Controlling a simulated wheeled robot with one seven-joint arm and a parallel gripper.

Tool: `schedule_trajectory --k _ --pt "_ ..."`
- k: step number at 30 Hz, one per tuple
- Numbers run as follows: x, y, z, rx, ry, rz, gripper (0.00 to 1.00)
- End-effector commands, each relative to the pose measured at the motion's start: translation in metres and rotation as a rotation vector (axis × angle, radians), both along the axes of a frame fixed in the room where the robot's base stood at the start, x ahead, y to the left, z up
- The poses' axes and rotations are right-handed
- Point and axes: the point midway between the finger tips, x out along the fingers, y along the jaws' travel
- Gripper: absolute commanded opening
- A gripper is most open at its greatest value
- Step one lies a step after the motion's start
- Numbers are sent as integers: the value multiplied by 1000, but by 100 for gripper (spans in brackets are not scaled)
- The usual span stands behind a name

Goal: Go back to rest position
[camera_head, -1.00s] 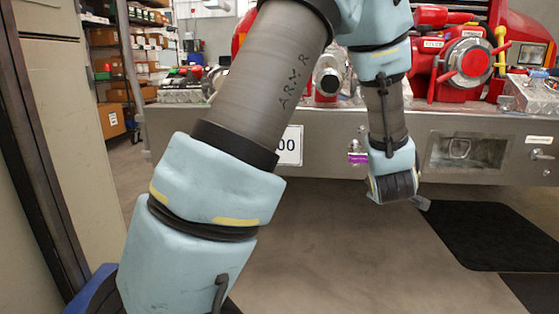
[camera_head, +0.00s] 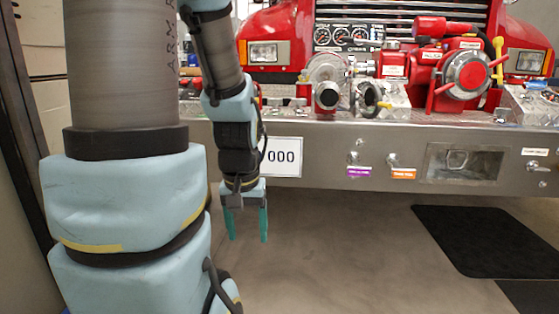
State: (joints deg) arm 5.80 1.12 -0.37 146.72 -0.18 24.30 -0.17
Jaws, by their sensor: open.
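My gripper (camera_head: 247,238) hangs fingers-down in front of the truck's steel bumper, left of the picture's middle. Its two teal fingers are spread apart with nothing between them. Bare floor shows behind the fingertips. The bumper (camera_head: 318,146) spans the view behind it, and a white number plate (camera_head: 283,157) is just right of my wrist. My arm covers the left part of the bumper.
On the bumper stand a red pump unit (camera_head: 466,74) and a metal fitting with a dark round end (camera_head: 327,95). Small handles with purple (camera_head: 359,172) and orange (camera_head: 403,174) labels sit on its front. A black mat (camera_head: 485,240) lies at right; the floor between is clear.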

Motion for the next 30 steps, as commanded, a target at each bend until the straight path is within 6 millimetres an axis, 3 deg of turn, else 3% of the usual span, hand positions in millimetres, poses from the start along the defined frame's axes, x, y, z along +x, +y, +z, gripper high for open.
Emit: schedule_trajectory --k 1,24,30 --pt "0 0 23 0 0 0 70" --pt "1 -1 254 -1 -2 2 70" --pt "1 -1 299 -1 -2 2 70"
